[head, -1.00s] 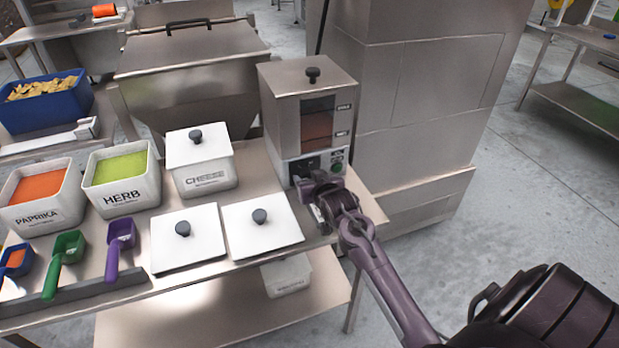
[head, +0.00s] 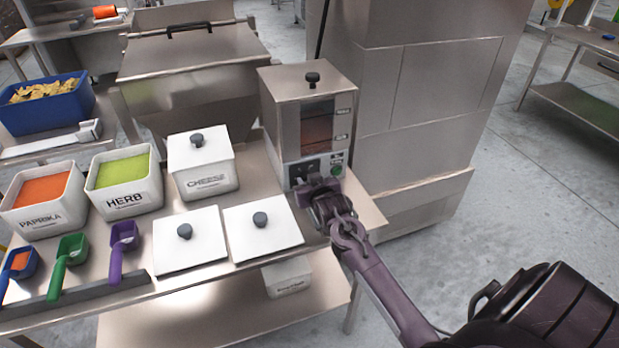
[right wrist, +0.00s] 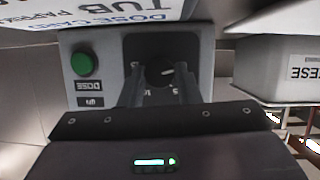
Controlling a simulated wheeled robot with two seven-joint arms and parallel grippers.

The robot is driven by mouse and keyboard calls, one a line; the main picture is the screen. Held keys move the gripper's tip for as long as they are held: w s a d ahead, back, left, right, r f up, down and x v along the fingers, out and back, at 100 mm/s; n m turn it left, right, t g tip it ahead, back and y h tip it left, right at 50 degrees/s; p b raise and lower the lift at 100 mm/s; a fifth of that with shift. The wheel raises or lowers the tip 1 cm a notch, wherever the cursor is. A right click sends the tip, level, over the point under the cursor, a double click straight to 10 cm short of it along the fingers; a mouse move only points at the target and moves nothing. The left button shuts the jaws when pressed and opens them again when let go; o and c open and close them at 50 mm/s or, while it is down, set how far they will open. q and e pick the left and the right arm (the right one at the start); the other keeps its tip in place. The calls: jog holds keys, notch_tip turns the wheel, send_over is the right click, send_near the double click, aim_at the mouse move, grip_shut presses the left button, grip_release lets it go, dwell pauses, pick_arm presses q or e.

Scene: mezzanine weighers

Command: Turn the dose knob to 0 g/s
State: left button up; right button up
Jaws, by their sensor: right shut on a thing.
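The dose knob (right wrist: 160,72) is dark, on a black dial plate on the front of the steel dispenser (head: 285,115). In the right wrist view the panel appears upside down. A pale pointer line shows on the knob, and a few small scale marks around it are partly covered by my fingers, so I cannot read the setting. My right gripper (right wrist: 160,88) is shut on the knob, one finger on each side. In the head view my right gripper (head: 312,187) covers the knob. My left gripper is not in view.
A green button (right wrist: 84,64) sits beside the dial. Left of the dispenser stand the white cheese tub (head: 205,181) and two square white lids (head: 188,245) with dark knobs. The herb tub (head: 125,205) and paprika tub (head: 45,217) are further left. Open floor lies to the right.

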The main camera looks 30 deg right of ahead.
jog(key=o, duration=1)
jog(key=shift+c, duration=0.2)
jog(key=shift+b+v, duration=0.4)
jog(key=shift+v, duration=3.5)
